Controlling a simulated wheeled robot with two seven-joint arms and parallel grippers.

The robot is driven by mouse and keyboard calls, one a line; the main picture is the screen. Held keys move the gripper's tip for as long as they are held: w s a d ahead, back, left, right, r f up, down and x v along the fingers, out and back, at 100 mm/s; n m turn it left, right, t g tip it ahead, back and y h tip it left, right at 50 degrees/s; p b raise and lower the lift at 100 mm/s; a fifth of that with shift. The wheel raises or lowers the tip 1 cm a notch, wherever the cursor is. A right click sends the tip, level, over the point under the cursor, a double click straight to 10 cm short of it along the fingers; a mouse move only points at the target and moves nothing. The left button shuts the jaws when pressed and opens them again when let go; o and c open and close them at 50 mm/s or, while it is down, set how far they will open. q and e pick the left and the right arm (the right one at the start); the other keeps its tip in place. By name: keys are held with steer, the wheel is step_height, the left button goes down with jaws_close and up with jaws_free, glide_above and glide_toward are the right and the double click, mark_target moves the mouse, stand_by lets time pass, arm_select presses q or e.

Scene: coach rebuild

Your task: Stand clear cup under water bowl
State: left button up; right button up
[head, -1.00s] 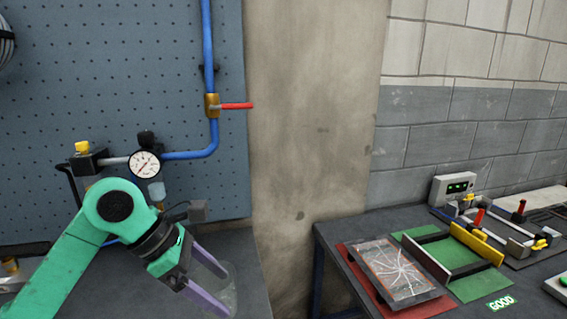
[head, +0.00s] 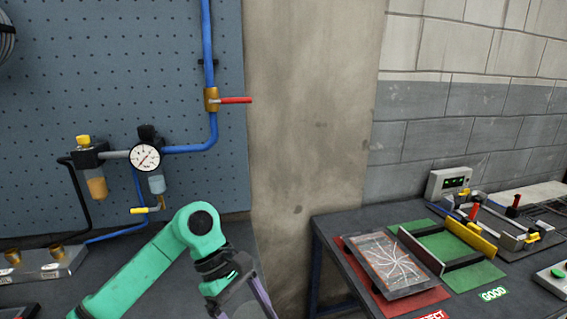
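The water bowl (head: 157,184) is a small pale, bluish clear bowl hanging below the round gauge on the pegboard. My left gripper (head: 246,302) is low in the head view, to the right of and below the water bowl, pointing down. Its purple fingers run off the bottom edge, so their tips and whatever is between them are hidden. I cannot make out the clear cup now. My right gripper is not in view.
An amber bowl (head: 97,188) hangs left of the gauge (head: 145,158). A yellow-handled valve (head: 146,210) sits below the water bowl. A blue pipe with a red lever (head: 235,100) runs up the board. A cracked panel (head: 389,264) lies on the right table.

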arm_select(q)
steer(key=f+m, duration=0.1)
steer(key=f, duration=0.1)
steer(key=a+f+m+g+y, duration=0.1)
steer(key=f+m, duration=0.1)
steer(key=s+f+m+g+y, duration=0.1)
steer(key=f+m, duration=0.1)
steer(key=shift+a, duration=0.15)
steer(key=s+a+f+m+g+y, duration=0.1)
steer(key=s+a+f+m+y, duration=0.1)
steer(key=a+f+m, duration=0.4)
steer(key=shift+a+f+m+y, duration=0.3)
steer(key=shift+a+f+y, duration=0.75)
steer(key=shift+a, duration=1.2)
